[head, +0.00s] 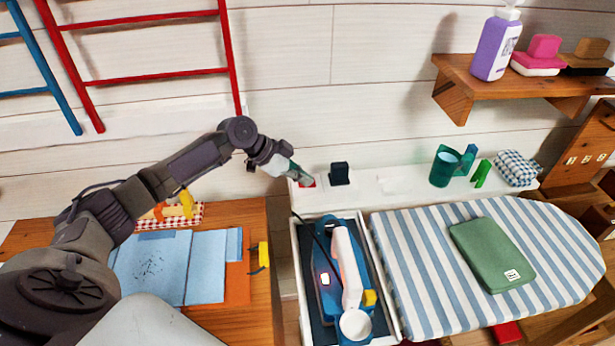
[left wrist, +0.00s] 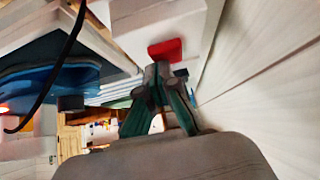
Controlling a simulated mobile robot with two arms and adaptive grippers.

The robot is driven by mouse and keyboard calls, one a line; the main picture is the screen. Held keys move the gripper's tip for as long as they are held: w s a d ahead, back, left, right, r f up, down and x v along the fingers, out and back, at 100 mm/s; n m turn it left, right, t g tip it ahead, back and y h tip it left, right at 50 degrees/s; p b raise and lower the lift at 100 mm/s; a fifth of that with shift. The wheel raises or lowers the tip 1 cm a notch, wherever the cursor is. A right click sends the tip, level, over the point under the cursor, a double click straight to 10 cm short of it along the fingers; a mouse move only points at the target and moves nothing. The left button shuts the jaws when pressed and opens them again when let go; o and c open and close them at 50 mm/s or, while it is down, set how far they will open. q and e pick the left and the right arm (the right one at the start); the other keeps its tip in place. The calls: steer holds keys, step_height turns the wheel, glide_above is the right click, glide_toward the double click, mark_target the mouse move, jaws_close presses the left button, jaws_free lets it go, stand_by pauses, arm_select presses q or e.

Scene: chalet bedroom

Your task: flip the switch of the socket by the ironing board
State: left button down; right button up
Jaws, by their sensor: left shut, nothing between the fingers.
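A small red switch (head: 309,183) sits on the white ledge by the wall, left of a black plug-like block (head: 339,173). It also shows in the left wrist view as a red square (left wrist: 165,49) on a white surface. My left gripper (head: 306,179) is shut and empty, its tips right at the red switch and partly covering it in the head view. In the left wrist view the closed green-grey fingers (left wrist: 158,72) end just below the red square; I cannot tell whether they touch it. The striped ironing board (head: 400,270) lies to the right. My right gripper is not in view.
A blue and white iron (head: 340,270) with a lit indicator rests in a tray, its dark cable near my gripper. A green cup (head: 445,167) and a checked cloth (head: 516,168) stand on the ledge. A wooden shelf (head: 500,75) juts out above.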

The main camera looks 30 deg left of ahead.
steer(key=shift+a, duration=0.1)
arm_select(q)
steer(key=v, duration=1.2)
